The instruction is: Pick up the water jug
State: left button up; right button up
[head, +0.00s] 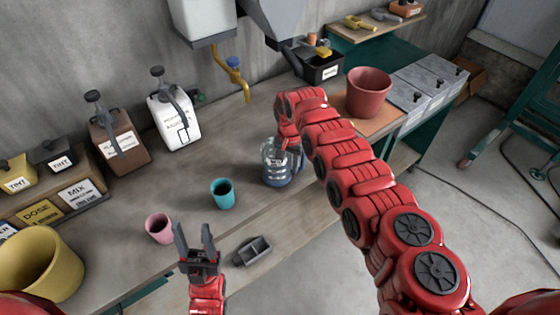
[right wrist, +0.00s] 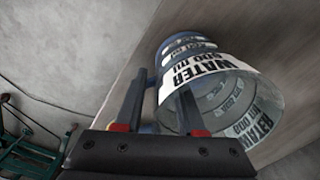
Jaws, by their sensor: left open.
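The water jug (head: 276,167), clear with a blue base, stands on the workbench (head: 120,245) in the head view. In the right wrist view the jug (right wrist: 225,85) fills the upper right, with its WATER label and open mouth showing. My right gripper (head: 290,147) is at the jug's upper side, partly hidden by its own arm. In the wrist view its two fingers (right wrist: 162,85) are apart, with a bluish part of the jug, perhaps its handle, showing between them. My left gripper (head: 193,232) is open and empty over the front of the bench.
A teal cup (head: 222,194), a pink cup (head: 159,228) and a dark divided tray (head: 252,250) are near my left gripper. A yellow bucket (head: 40,262) is at left. White (head: 175,122) and brown (head: 120,140) containers stand behind. A red pot (head: 368,92) is at right.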

jog(key=shift+f, duration=0.75)
grip_shut()
dwell(0.9)
